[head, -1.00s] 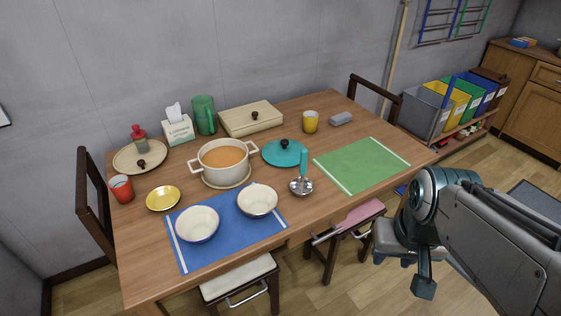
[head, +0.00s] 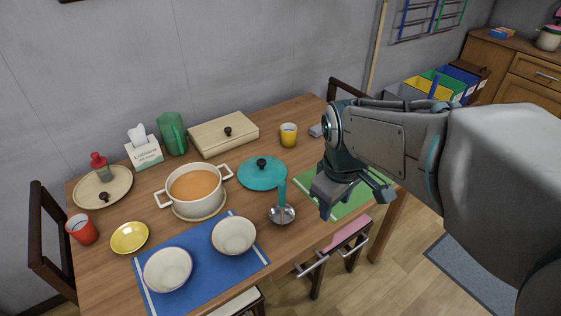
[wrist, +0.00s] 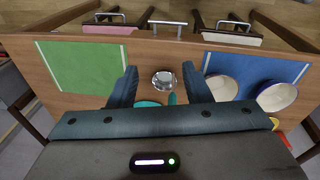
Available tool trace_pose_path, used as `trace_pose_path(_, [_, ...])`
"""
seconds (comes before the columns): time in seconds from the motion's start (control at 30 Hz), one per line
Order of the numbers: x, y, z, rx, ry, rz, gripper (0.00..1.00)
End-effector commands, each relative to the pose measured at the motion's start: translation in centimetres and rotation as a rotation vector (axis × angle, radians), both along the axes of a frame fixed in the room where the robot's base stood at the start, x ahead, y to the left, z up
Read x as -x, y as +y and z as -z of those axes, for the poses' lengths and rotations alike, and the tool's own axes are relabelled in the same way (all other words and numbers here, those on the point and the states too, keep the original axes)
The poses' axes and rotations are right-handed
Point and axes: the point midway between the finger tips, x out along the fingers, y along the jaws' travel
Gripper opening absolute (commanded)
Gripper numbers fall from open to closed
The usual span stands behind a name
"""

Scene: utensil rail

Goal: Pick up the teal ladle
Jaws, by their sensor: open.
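The teal ladle (head: 282,199) lies on the wooden table, its teal handle pointing to the back and its shiny metal bowl toward the front edge. My gripper (head: 332,206) is open and empty, above the table to the right of the ladle in the head view. In the wrist view the ladle's metal bowl (wrist: 165,81) shows between the two spread fingers (wrist: 163,83), lower down on the table. Part of the teal handle shows beside the bowl there; the rest is hidden by the gripper body.
A teal lid (head: 262,174) lies just behind the ladle. A pot of orange soup (head: 196,193) stands to the left. Two white bowls (head: 234,236) sit on a blue mat (head: 205,290). A green mat (head: 352,207) lies under my arm. A yellow cup (head: 289,135) stands farther back.

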Motion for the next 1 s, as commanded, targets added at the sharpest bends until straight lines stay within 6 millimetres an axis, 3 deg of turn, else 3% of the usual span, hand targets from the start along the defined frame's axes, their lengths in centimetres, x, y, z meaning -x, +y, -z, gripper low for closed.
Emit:
trace_pose_path(0.03, [-1.5, 0.9, -1.1, 0.02, 0.023, -0.135, 0.44])
trace_pose_path(0.2, [-5.8, 4.1, -2.4, 0.068, 0.087, -0.613, 0.44])
trace_pose_path(0.4, [-9.6, 7.7, -2.9, 0.073, 0.131, -1.097, 0.44])
trace_pose_path(0.5, [-10.8, 9.0, -3.0, 0.068, 0.139, -1.259, 0.44])
trace_pose_path(0.73, [-11.8, 10.2, -2.2, 0.06, 0.143, -1.416, 0.44])
trace_pose_path(1.0, [-11.7, 10.2, 3.0, 0.058, 0.145, -1.42, 0.44])
